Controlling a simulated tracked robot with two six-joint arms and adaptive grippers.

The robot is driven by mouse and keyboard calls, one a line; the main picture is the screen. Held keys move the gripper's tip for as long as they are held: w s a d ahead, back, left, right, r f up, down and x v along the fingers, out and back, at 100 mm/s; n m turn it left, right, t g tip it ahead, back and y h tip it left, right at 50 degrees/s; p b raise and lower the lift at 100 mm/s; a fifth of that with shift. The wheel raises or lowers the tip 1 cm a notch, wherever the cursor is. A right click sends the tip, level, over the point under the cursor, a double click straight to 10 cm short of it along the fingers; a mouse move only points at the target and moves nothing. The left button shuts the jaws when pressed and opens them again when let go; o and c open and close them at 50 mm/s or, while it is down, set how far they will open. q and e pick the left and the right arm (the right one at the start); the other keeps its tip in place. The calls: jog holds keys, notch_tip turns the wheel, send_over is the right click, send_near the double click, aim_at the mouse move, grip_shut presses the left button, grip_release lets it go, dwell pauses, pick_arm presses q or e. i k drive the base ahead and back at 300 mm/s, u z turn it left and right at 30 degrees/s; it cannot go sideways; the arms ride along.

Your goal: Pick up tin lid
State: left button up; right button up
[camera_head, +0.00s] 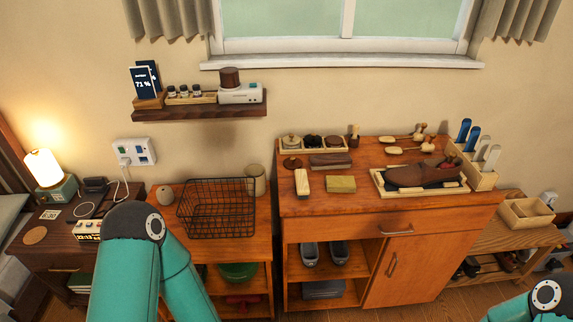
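A small dark reddish-brown round piece (291,162), which looks like the tin lid, lies near the back left of the wooden cabinet top (400,206). Just behind it is a pale tray (350,149) with several round tins; the leftmost tin (291,142) looks lighter than the dark ones beside it. The pieces are too small to tell the lid for certain. Teal links of my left arm show at the lower left and a link of my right arm at the lower right corner. Neither gripper shows in this view.
Around the round piece are a dark brown block (330,162), a pale-edged brush (302,182) and an olive block (341,184). A brown shoe (418,173) sits on a tray at right. A black wire basket (216,210) stands left. The cabinet's front left top is clear.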

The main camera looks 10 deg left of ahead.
aim_at(292, 163)
jog(key=u, duration=0.1)
jog(key=i, duration=1)
jog(key=z, duration=0.1)
